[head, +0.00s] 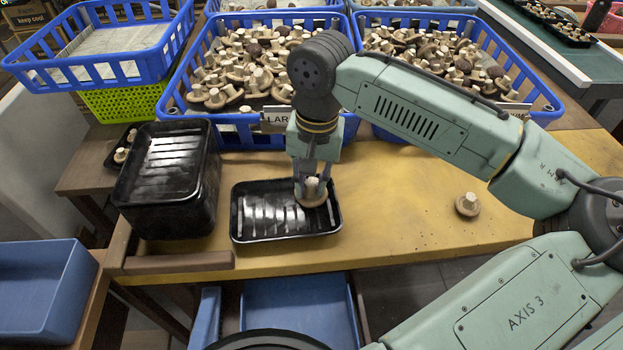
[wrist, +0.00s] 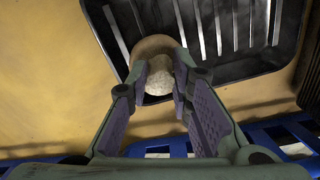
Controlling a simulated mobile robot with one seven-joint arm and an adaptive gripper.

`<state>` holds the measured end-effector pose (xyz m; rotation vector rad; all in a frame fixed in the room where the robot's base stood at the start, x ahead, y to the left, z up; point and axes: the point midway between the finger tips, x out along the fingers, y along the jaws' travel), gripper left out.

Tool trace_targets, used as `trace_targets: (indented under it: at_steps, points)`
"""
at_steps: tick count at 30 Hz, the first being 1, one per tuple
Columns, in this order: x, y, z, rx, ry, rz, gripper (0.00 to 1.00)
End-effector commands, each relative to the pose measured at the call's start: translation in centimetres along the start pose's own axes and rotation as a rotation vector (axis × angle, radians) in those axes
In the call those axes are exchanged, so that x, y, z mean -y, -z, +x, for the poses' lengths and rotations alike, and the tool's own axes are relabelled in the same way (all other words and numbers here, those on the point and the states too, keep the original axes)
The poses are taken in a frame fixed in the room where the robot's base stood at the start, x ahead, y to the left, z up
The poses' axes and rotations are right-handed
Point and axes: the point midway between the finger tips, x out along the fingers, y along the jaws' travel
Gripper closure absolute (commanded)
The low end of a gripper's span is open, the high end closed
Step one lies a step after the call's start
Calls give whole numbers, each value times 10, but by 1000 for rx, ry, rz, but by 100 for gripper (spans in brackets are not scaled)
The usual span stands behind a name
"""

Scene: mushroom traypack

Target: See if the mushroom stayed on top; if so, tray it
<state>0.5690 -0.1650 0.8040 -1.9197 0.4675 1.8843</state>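A black tray (head: 240,212) lies on the yellow table, its ribbed floor empty apart from a mushroom (head: 314,198) at its right end. The mushroom is cap down with its stem up, and its brown cap shows in the wrist view (wrist: 153,44). My gripper (head: 312,184) points down over the tray's right end, its fingers closed against both sides of the stem. In the wrist view my gripper (wrist: 161,84) frames the pale stem. Whether the cap touches the tray floor is hard to tell. Another mushroom (head: 467,205) sits alone on the table at right, stem up.
A stack of black trays (head: 168,200) stands left of the tray. Blue crates (head: 178,88) full of mushrooms stand behind, with a partly hidden label (head: 277,119) in front. An empty blue crate (head: 100,72) is at back left. The table's right part is mostly clear.

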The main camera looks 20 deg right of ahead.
Motion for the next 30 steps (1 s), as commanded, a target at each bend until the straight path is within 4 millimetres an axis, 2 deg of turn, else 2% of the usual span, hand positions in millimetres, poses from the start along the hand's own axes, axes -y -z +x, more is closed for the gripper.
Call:
trace_targets:
  at_steps: [9,20,23,30]
  points:
    - [0,0,0,0,0,0,57]
    - [0,0,-4,-1,0,0,57]
    - [0,0,-14,-1,1,1,57]
    - [1,1,-64,-2,1,0,57]
